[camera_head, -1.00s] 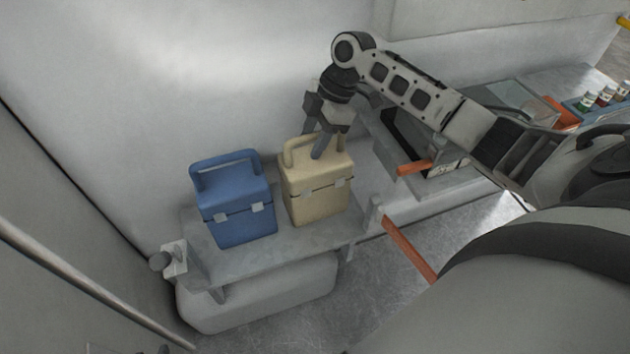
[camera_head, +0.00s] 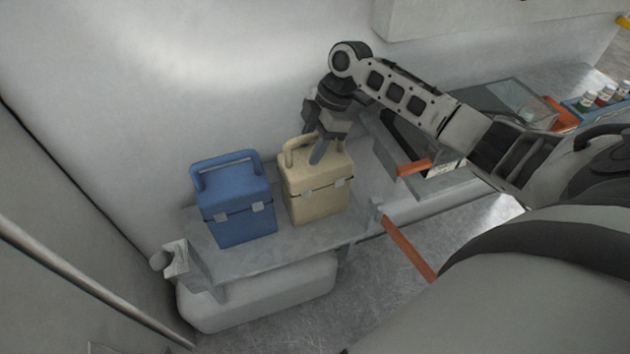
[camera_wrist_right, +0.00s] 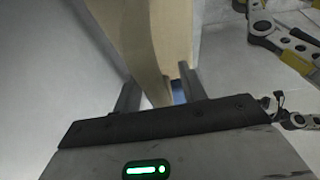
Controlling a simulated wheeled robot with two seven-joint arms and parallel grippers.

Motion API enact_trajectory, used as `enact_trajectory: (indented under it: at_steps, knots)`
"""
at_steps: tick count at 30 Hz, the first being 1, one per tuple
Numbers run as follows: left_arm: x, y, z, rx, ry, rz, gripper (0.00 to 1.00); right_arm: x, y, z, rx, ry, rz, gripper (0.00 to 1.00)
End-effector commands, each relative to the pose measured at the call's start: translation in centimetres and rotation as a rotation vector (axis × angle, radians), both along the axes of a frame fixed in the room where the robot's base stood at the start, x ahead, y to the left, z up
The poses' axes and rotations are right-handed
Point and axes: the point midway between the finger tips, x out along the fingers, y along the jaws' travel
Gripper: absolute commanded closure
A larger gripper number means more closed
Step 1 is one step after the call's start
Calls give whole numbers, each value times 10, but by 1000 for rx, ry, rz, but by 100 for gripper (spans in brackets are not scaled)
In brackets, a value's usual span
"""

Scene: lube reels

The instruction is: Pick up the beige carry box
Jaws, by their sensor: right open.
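The beige carry box (camera_head: 318,191) stands upright on the grey shelf (camera_head: 285,250), its handle (camera_head: 290,150) raised. My right gripper (camera_head: 314,150) is open and points down at the top of the box, with its fingers at the handle. In the right wrist view the two fingers (camera_wrist_right: 158,95) stand apart with a beige part of the box (camera_wrist_right: 145,45) between them. I cannot tell whether a finger touches the handle. My left gripper is not in view.
A blue carry box (camera_head: 236,205) stands close to the left of the beige one. The pale wall (camera_head: 150,80) rises behind. Orange bars (camera_head: 410,248) and a grey tray unit (camera_head: 440,175) lie to the right. Small bottles (camera_head: 605,98) stand at the far right.

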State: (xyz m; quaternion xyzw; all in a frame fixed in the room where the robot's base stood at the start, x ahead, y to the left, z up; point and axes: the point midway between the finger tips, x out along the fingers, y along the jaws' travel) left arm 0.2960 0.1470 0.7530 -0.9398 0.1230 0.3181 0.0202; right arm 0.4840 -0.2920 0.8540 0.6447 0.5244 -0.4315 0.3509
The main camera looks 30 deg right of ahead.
Motion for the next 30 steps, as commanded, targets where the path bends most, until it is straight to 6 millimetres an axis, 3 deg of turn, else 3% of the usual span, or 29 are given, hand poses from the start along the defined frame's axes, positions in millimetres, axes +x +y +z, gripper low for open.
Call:
enact_trajectory:
  at_steps: [4, 8, 9, 30]
  knots:
    - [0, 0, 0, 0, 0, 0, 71, 0, 0, 0, 0, 0, 0, 61]
    - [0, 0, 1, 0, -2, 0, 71, 0, 0, 0, 1, 0, 0, 98]
    - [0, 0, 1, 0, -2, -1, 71, 0, 0, 0, 1, 0, 0, 100]
    - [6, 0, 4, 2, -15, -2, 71, 0, 0, 0, 1, -1, 0, 100]
